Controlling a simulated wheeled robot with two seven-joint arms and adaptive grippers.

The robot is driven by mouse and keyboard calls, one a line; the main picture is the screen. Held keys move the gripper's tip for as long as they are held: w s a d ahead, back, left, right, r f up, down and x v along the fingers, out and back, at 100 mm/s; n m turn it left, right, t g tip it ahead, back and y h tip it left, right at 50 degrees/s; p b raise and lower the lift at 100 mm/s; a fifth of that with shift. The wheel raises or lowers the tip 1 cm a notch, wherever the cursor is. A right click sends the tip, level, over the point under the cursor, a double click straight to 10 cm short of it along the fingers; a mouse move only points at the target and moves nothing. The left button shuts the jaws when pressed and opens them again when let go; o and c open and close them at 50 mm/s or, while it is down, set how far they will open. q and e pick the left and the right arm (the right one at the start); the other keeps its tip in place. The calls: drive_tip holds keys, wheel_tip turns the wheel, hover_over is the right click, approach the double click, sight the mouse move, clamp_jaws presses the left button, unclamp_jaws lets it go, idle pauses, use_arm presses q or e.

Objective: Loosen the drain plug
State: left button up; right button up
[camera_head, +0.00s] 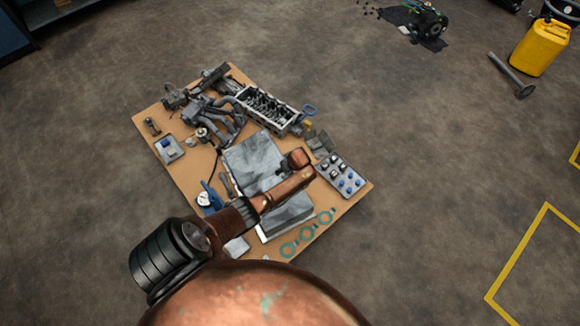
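I cannot make out a drain plug in the head view. No gripper fingers show in the picture, so I see neither of my grippers. A copper-coloured, worn-looking form with a dark ribbed section crosses the lower middle of the view. I cannot tell for sure what it is. It hides part of the board and the floor behind it.
A tan board (350,199) holds an open grey engine part (267,108), pipes, a tray with small round parts (341,176) and teal rings (308,233). The right-hand floor is mostly clear.

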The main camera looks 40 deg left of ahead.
use_arm(q)
drive_tip(key=v, duration=0.8)
drive_tip(key=shift+d+r, duration=0.15)
drive_tip(key=shift+r, duration=0.1)
drive_tip(key=shift+s, duration=0.1)
